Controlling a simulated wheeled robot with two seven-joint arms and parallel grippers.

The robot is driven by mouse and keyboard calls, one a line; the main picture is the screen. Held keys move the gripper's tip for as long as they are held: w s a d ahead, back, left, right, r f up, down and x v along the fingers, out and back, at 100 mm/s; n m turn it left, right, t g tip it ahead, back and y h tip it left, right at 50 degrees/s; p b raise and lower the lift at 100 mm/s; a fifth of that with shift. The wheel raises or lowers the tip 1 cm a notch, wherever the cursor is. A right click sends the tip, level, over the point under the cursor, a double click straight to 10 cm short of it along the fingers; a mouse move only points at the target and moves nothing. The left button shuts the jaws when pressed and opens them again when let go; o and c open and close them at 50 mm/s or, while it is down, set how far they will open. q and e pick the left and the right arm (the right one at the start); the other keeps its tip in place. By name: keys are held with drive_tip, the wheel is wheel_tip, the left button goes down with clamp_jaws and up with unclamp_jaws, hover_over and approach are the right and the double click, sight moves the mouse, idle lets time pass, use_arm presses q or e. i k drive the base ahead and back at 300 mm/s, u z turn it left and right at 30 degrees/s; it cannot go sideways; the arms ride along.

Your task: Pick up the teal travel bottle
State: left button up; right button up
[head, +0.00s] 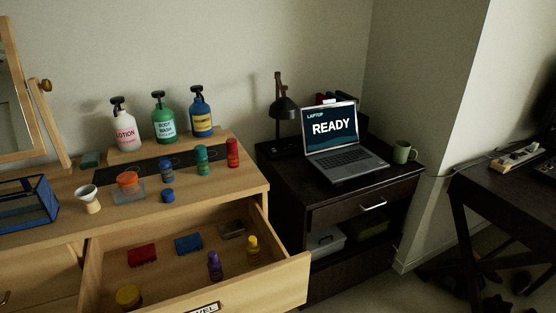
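The teal travel bottle (202,161) stands upright on the dresser top in the head view, at the dark strip near the right end. It is between a blue bottle (187,157) and a red bottle (232,154). Neither of my grippers shows in the head view.
The wooden dresser's drawer (284,284) is open below, holding several small items, including a purple bottle (215,266). Large pump bottles (164,124) stand behind on a raised shelf. A blue cap (168,195) lies in front. A laptop (337,145) sits on the dark cabinet to the right.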

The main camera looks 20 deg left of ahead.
sight(203, 162)
drive_tip(key=z, duration=1.4)
drive_tip(key=i, duration=1.05)
drive_tip(key=u, duration=2.6)
